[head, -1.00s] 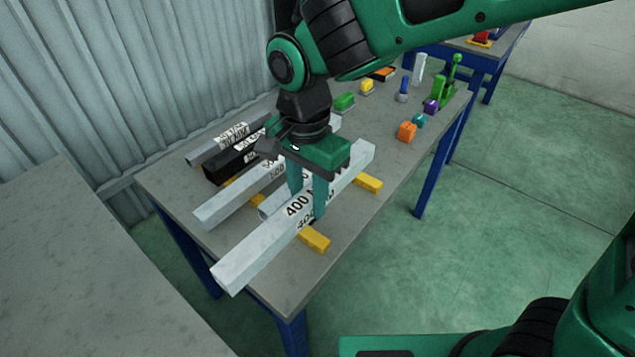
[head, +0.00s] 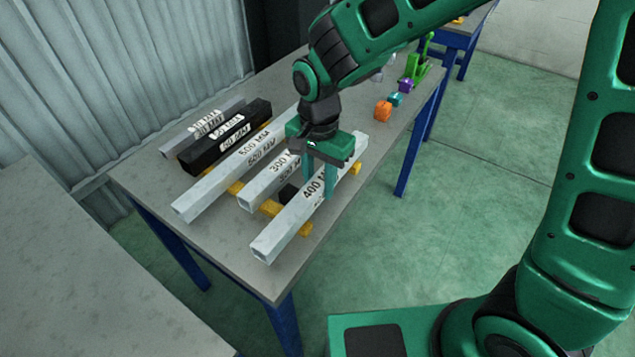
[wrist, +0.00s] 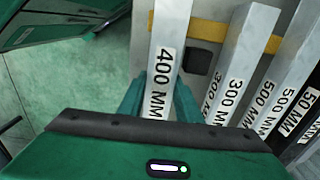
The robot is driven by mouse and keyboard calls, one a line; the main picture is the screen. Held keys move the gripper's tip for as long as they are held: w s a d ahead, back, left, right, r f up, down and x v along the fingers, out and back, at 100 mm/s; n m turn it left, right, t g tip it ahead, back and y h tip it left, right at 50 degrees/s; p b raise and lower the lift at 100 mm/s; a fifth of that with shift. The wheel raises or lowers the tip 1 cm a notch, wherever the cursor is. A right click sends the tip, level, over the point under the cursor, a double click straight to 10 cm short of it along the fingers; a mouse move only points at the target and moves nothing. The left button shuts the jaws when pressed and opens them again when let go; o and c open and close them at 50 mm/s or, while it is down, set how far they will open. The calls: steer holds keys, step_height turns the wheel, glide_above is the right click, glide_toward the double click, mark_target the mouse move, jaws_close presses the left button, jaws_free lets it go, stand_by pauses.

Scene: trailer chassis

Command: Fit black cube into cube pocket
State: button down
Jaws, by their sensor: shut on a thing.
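A black cube (head: 288,192) sits low between the 300 MM bar and the 400 MM bar, partly hidden by the 400 MM bar in the head view. The black cube also shows in the wrist view (wrist: 198,61), beside a yellow strip and right of the 400 MM bar. My gripper (head: 318,190) is shut on the grey 400 MM bar (head: 281,233), with one finger on each side of it. My gripper's fingers also straddle the bar in the wrist view (wrist: 160,103). I cannot make out a cube pocket.
The 300 MM bar (head: 256,192), 500 MM bar (head: 205,192) and a black 50 MM bar (head: 205,156) lie to the left. Yellow supports (head: 303,229) lie under the bars. Orange (head: 382,111), teal (head: 395,99) and purple (head: 405,85) pieces stand farther back. The table's right edge is close.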

mark_target(319, 181)
steer(key=shift+f, duration=0.45)
steer(key=shift+f, duration=0.1)
steer(key=c, duration=1.6)
jaws_free()
steer(key=shift+o, duration=0.2)
step_height(319, 181, up, 12)
